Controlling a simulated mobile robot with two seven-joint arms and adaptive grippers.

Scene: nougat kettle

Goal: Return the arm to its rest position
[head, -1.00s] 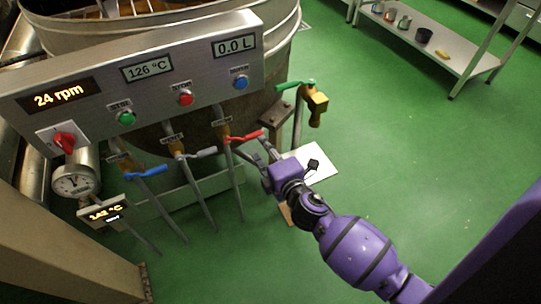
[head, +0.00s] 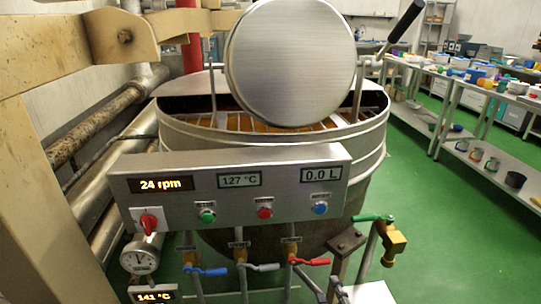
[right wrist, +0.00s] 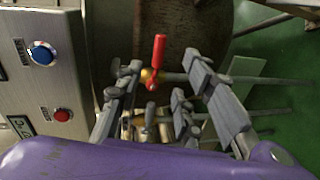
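My right gripper (right wrist: 163,72) is open in the right wrist view, its two fingers spread apart. The red-handled valve (right wrist: 159,55) shows in the gap between the fingers, beyond them; nothing appears held. In the head view only the grey fingers of my right gripper (head: 312,281) show at the bottom edge, just below the red valve handle (head: 310,262). The rest of that arm is out of the head frame. Whether the fingers touch the handle cannot be told. My left gripper is in neither view.
The kettle (head: 200,137) with its raised round lid (head: 290,62) stands ahead. Its control panel (head: 275,205) reads 24 rpm, 127 °C and 0.0 L. Green floor (head: 430,245) is clear at right.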

